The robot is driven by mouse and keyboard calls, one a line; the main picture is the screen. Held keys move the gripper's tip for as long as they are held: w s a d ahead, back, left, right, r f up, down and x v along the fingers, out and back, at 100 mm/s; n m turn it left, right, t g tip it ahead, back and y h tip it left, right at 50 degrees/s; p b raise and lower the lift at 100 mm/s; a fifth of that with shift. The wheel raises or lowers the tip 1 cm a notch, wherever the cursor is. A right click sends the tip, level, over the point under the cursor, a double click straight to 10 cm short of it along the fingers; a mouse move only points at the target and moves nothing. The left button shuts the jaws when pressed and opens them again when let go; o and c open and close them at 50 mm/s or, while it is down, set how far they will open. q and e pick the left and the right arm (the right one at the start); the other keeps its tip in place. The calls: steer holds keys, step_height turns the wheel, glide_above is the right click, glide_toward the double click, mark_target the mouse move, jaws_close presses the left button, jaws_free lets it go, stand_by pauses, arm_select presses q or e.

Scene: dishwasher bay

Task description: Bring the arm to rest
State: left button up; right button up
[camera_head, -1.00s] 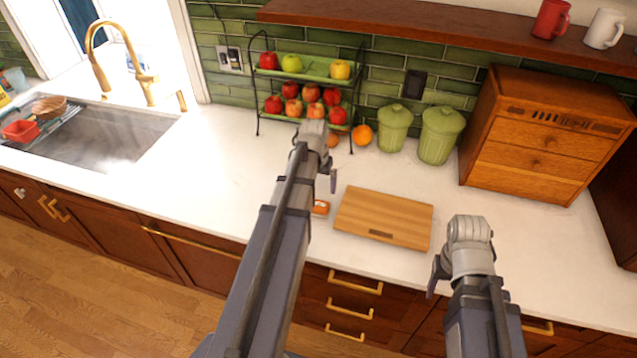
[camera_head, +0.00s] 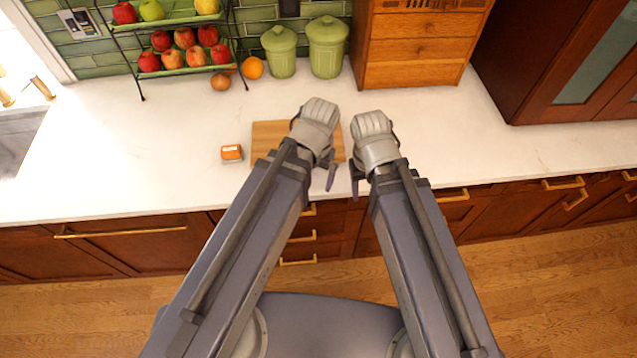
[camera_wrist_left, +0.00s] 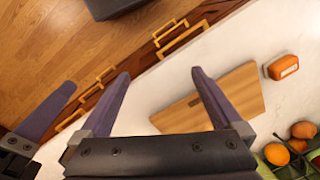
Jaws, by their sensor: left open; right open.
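My left gripper (camera_head: 331,177) and my right gripper (camera_head: 356,182) hang side by side, close together, near the counter's front edge in the head view. Only part of their fingers shows there. In the left wrist view, the left gripper's two fingers (camera_wrist_left: 163,78) are spread apart with nothing between them. One dark finger of the right gripper (camera_wrist_left: 48,112) shows at the left of that view. The wooden cutting board (camera_head: 268,136) lies on the counter, partly hidden behind my left wrist. It also shows beyond the left gripper's fingers in the wrist view (camera_wrist_left: 240,92).
A small orange box (camera_head: 232,153) lies left of the board. A fruit rack (camera_head: 184,70), an orange (camera_head: 252,68), green canisters (camera_head: 326,48) and a wooden drawer box (camera_head: 418,48) stand at the back. The white counter (camera_head: 460,130) is clear on the right.

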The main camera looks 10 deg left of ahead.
arm_select(q)
steer(key=shift+s+d+m, duration=0.3)
steer(key=shift+s+d, duration=0.7)
steer(key=shift+s, duration=0.1)
step_height(320, 180, down, 7)
steer(key=b, duration=0.7)
steer(key=shift+f, duration=0.15)
